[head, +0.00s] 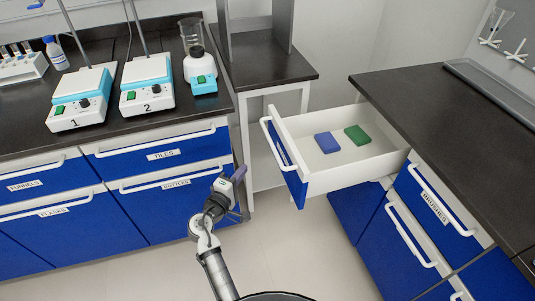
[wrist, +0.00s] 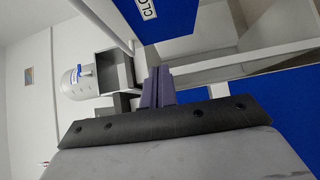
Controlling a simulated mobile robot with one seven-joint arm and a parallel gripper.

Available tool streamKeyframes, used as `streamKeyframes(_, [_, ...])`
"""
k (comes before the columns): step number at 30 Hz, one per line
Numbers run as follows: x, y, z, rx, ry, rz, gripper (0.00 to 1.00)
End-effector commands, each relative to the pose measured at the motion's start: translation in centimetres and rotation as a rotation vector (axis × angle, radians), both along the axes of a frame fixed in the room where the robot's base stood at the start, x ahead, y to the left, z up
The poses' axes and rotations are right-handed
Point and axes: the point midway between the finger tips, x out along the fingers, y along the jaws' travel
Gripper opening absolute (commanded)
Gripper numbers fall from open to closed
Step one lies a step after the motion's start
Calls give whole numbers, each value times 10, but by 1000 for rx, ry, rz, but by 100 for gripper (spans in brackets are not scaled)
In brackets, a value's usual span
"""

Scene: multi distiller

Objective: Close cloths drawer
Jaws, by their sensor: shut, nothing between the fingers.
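The cloths drawer (head: 360,165) is pulled far out of the right-hand cabinet in the head view. Its blue front (head: 285,160) with a white bar handle (head: 270,145) faces left. A blue cloth (head: 327,142) and a green cloth (head: 357,135) lie inside. My gripper (head: 235,176) is left of and apart from the drawer front, in front of the left cabinets. Its purple fingers are together and empty; they also show in the wrist view (wrist: 158,88). The wrist view shows part of the blue front (wrist: 180,14) with a partly cut-off label beginning "CLO".
Left cabinets have closed blue drawers, including one labelled TILES (head: 165,155). The right counter (head: 450,150) stands above a closed BRUSHES drawer (head: 435,205). A white-legged table (head: 265,65) stands behind the open drawer. The floor (head: 285,245) between the cabinets is clear.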

Motion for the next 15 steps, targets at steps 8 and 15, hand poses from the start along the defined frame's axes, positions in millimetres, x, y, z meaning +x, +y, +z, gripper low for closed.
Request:
streamKeyframes(8, [26,-19,-1,-23,5,-23,0])
streamKeyframes(15, [74,-38,0,-20,6,-21,0])
